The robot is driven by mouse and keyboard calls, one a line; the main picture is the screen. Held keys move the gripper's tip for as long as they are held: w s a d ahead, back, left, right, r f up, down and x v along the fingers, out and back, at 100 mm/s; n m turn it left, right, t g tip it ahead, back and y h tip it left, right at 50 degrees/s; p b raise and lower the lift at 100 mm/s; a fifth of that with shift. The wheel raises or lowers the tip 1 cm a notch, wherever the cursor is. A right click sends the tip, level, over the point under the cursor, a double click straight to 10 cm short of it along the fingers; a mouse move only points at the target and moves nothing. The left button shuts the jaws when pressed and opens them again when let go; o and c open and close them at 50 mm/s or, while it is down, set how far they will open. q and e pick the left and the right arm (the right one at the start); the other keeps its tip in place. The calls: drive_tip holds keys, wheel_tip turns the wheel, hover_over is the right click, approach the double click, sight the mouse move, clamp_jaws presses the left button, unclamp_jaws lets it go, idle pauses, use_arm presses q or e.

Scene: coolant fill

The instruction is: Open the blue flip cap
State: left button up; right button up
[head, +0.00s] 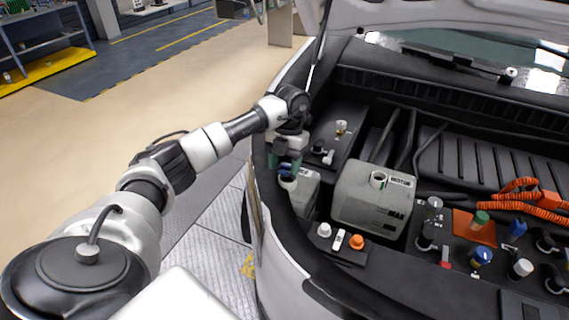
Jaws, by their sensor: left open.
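The blue flip cap (285,170) is on the white neck (288,184) of a small grey-white reservoir (304,192) at the left side of the engine bay. My left gripper (284,162) points down right over the cap, with its green fingertips close around or just above it. The jaws are open. The gripper partly hides the cap, so I cannot tell whether they touch or whether the lid is tilted. My right gripper is not in view.
A larger reservoir (372,202) with an open neck stands to the right. An orange cap (357,242) and a white cap (324,230) sit in front. Orange cables (520,200) and several colored caps are at the right. The raised hood (450,15) is above.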

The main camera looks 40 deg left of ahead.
sight(287, 167)
use_arm(q)
drive_tip(key=b+v, duration=0.1)
drive_tip(key=v, duration=0.5)
drive_tip(key=p+v, duration=0.1)
drive_tip(key=v, duration=0.3)
drive_tip(key=shift+w+r, duration=0.1)
drive_tip(key=shift+r, duration=0.25)
